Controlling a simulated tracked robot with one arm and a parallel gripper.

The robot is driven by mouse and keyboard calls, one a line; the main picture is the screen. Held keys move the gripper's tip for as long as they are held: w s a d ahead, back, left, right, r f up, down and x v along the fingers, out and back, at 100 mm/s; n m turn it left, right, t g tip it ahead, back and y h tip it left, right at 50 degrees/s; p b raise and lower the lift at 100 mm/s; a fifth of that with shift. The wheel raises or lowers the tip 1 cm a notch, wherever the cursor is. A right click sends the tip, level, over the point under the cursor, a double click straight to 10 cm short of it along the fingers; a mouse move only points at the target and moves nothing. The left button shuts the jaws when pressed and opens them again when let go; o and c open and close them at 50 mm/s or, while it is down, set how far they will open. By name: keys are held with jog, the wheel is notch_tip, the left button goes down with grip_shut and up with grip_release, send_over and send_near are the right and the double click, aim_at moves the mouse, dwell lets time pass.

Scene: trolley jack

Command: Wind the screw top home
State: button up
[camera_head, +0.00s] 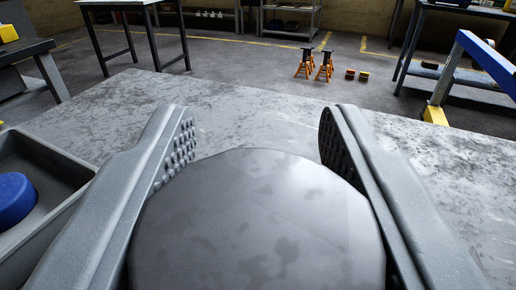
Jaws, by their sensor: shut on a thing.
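My gripper (258,150) reaches forward from the bottom of the view, with one studded finger on each side. Between the fingers is a large dark grey round object (258,225) with a smooth, faintly blotched top, seen from close above. It may be the screw top, but no thread or markings show. My gripper is shut on it. Its lower edge is cut off by the frame, and what lies beneath it is hidden.
The worn grey bench top (250,115) spreads ahead and is clear. A grey tray (60,140) at the left holds a blue round thing (14,198). Beyond on the floor stand two orange jack stands (305,63), tables and a blue-and-yellow frame (485,58).

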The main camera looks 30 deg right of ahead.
jog(key=shift+a+r+p, duration=0.1)
jog(key=shift+r+p, duration=0.05)
jog(key=shift+p, duration=0.3)
jog(key=shift+r+m+h+p, duration=0.1)
jog(key=shift+m+h+p, duration=0.2)
jog(key=shift+h+p, duration=0.15)
jog(key=m+g+h+p, duration=0.1)
jog(key=p, duration=0.3)
jog(key=shift+r+g, duration=0.1)
jog(key=shift+g, duration=0.2)
jog(key=m+g+h+p, duration=0.1)
jog(key=p, duration=0.1)
jog(key=m+g+h+p, duration=0.2)
jog(key=p, duration=0.1)
jog(key=shift+s+d, duration=0.2)
jog(key=shift+s+d+f+m+g+h+p, duration=0.1)
jog(key=shift+f+m+g+h+p, duration=0.1)
jog(key=shift+m+g+h+p, duration=0.85)
jog(key=shift+s+d+m+g+h, duration=0.1)
jog(key=shift+m+g+h, duration=0.4)
jog(key=shift+g, duration=0.95)
jog(key=shift+m+g, duration=0.3)
jog(key=shift+m, duration=0.05)
jog(key=o, duration=1)
jog(key=shift+s+f, duration=0.1)
